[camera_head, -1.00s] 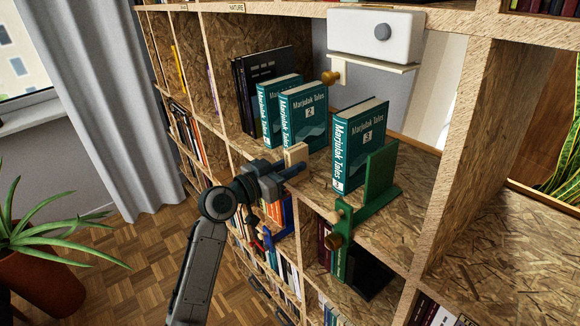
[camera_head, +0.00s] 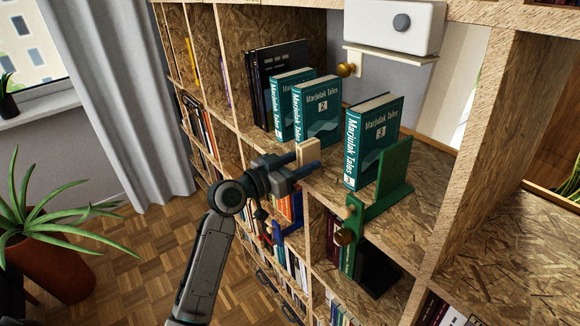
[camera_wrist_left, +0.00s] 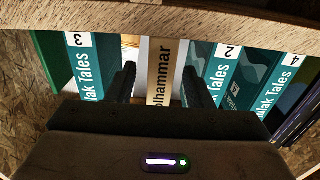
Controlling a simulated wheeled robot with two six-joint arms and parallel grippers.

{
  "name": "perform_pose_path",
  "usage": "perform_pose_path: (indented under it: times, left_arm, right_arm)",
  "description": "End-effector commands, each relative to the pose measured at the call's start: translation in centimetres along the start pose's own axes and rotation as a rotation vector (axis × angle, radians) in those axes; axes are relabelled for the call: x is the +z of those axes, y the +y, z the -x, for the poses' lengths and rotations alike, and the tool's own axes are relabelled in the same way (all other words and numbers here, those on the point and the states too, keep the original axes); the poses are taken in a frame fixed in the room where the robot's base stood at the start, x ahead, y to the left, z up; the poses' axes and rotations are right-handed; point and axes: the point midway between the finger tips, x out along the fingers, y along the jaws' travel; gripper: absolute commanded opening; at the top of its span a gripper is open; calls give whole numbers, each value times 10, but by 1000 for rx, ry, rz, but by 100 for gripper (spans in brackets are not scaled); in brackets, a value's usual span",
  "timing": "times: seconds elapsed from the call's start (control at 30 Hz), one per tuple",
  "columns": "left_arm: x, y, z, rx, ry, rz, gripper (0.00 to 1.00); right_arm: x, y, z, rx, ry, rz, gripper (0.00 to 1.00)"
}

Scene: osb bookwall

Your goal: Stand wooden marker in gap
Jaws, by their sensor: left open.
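The wooden marker (camera_head: 308,151) is a pale upright block at the shelf's front, in the gap between teal book 2 (camera_head: 318,105) and teal book 3 (camera_head: 375,135). In the left wrist view the marker (camera_wrist_left: 160,72) shows a gold label reading "olhammar". Book 3 (camera_wrist_left: 88,70) is on its left there, book 2 (camera_wrist_left: 222,75) on its right. My left gripper (camera_head: 306,165) is open at the shelf front, one finger on each side of the marker. Whether the fingers touch it I cannot tell. The marker's lower part is hidden by the gripper. My right gripper is not in view.
A green bookend (camera_head: 392,180) stands right of book 3, its front clamp over the shelf edge. Another teal book (camera_head: 284,100) and dark books (camera_head: 265,75) stand at the left. A white box (camera_head: 385,28) sits above behind. Bare shelf (camera_head: 425,200) lies right of the bookend.

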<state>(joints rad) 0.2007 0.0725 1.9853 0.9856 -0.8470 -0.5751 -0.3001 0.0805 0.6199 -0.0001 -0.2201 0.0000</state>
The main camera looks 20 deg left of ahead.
Motion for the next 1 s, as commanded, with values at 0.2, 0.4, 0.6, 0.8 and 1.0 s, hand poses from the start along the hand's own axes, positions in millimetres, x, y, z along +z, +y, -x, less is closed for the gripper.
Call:
perform_pose_path:
  times: [0.2, 0.4, 0.6, 0.8, 1.0]
  left_arm:
    - [4, -1, 33, -2, -2, -7, 47]
    - [4, -1, 68, -2, -4, -6, 47]
    - [3, -1, 91, -1, -3, -3, 47]
    - [1, 0, 102, 0, -2, -1, 47]
    - [0, 0, 104, 0, 0, 0, 47]
  right_arm:
    - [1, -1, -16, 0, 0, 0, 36]
    - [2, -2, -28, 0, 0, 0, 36]
    - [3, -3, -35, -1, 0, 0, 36]
    - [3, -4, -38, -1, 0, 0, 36]
    - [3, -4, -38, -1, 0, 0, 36]
